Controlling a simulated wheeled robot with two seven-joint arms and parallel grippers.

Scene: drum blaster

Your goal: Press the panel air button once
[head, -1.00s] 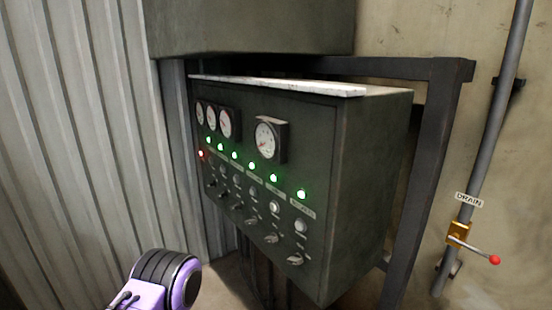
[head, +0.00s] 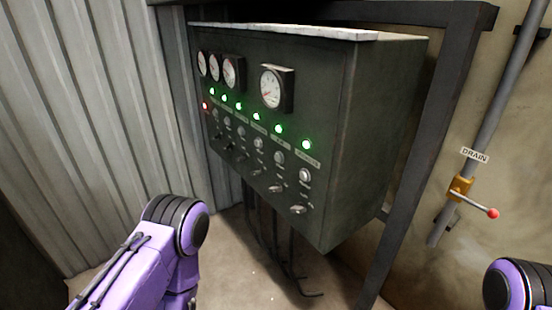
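The dark green control panel (head: 335,95) hangs in a metal frame in the middle of the head view. Its front has a row of lit green lamps with small label plates, and one red lamp (head: 205,105) at the left end. Below the lamps is a row of round grey buttons (head: 279,157), and below those a row of switches (head: 297,209). The labels are too small to read, so I cannot tell which is the air button. My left arm shows at lower left and part of my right arm at lower right, both apart from the panel. Neither gripper shows.
Round gauges (head: 271,88) sit above the lamps. A dark frame post (head: 432,150) stands right of the panel. Further right is a pipe with a DRAIN label (head: 474,156) and a red-tipped valve lever (head: 480,207). Corrugated wall (head: 90,120) lies left. Bent rods hang below the panel.

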